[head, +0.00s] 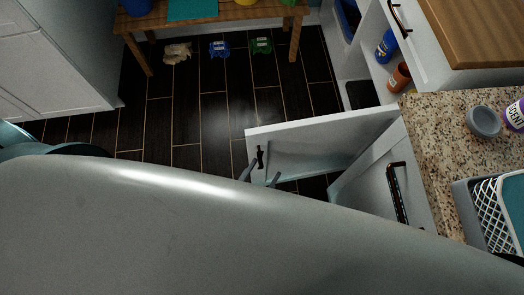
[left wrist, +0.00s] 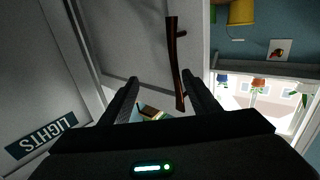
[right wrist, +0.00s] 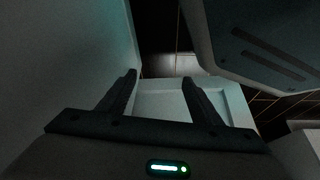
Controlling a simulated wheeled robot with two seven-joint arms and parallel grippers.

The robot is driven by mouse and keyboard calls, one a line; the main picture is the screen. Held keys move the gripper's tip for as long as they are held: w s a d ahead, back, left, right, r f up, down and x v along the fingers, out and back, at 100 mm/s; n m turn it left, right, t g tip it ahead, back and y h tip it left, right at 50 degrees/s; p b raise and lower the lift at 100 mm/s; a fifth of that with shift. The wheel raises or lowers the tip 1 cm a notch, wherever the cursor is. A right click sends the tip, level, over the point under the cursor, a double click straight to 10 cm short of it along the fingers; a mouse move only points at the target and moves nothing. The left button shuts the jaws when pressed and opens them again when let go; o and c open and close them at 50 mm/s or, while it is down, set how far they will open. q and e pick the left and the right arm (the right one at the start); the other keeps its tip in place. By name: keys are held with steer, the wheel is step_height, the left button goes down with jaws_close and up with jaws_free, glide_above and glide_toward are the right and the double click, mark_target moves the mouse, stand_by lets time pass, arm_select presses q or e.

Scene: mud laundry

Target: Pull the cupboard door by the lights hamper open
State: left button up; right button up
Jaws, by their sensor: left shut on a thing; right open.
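The cupboard door (head: 315,140) is white and stands swung out from the front of the counter unit in the head view. Its dark bar handle (head: 260,157) is near the free edge. My left gripper (head: 262,180) is at this handle, its fingers partly hidden by my own arm. In the left wrist view the handle (left wrist: 173,55) runs between the fingers, and the gripper is shut on it. A LIGHTS label (left wrist: 42,135) shows upside down at the lower left there. My right gripper (right wrist: 160,80) is open and empty in the right wrist view.
A closed white front with a dark handle (head: 397,195) is right of the door. The granite counter (head: 440,150) holds a grey bowl (head: 484,122) and a basket (head: 490,205). A wooden table (head: 215,20) stands at the back. Dark floor (head: 200,115) is clear left of the door.

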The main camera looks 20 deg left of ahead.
arm_select(q)
steer(key=shift+d, duration=0.45)
steer(key=shift+c, duration=0.3)
steer(key=shift+s+a, duration=0.15)
steer(key=shift+s, duration=0.45)
steer(key=shift+c, duration=0.8)
steer(key=b+v, duration=0.2)
steer(key=v, duration=1.4)
steer(key=shift+a+b, duration=0.35)
steer(key=shift+a, duration=0.15)
arm_select(e)
steer(key=d, duration=0.1)
steer(key=s+f+g, duration=0.1)
steer(key=s+d+g, duration=0.1)
steer(key=shift+d+f+h, duration=0.25)
steer(key=shift+d+h, duration=0.05)
steer(key=shift+d, duration=0.05)
